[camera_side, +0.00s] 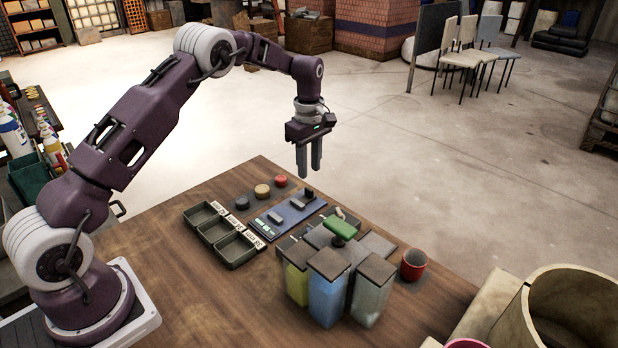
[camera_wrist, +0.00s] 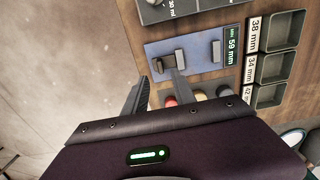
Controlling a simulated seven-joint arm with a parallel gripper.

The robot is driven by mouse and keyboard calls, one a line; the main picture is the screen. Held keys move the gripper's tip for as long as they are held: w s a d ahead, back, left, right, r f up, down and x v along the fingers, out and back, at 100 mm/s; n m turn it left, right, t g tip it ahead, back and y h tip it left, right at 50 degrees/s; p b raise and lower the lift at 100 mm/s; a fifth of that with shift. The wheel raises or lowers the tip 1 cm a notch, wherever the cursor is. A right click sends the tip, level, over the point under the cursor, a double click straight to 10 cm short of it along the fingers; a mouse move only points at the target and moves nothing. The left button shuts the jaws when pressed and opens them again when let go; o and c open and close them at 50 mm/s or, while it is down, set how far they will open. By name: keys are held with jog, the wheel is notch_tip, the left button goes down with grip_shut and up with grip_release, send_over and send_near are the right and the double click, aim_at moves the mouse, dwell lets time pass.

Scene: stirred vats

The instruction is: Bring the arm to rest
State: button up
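My gripper (camera_side: 309,172) hangs in the air above the far edge of the wooden table, pointing down, with its two fingers apart and nothing between them. In the wrist view the fingers (camera_wrist: 160,88) also stand apart. Clear vats with brown lids, yellow (camera_side: 296,284), blue (camera_side: 327,298) and pale (camera_side: 370,300), stand to the right of the panel. A green object (camera_side: 339,227) sits on top of the vat group.
Labelled trays (camera_side: 236,250) lie left of the panel. A red cup (camera_side: 414,264) stands right of the vats. A large round tub (camera_side: 570,310) is at the lower right. The air around my gripper is clear.

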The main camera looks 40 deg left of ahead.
jog(key=shift+r, duration=0.15)
jog(key=s+d+r+m+t, duration=0.1)
jog(key=s+d+r+m, duration=0.25)
jog(key=s+r, duration=0.5)
jog(key=s+d+r+m+t, duration=0.25)
jog(key=s+r+m, duration=0.2)
jog(key=r, duration=0.65)
jog(key=s+d+m+t, duration=0.1)
jog(key=s+m, duration=0.4)
jog(key=s, duration=0.7)
jog(key=s+d+m+t, duration=0.1)
jog(key=s+d+m, duration=0.3)
jog(key=s, duration=0.9)
jog(key=shift+m, duration=0.5)
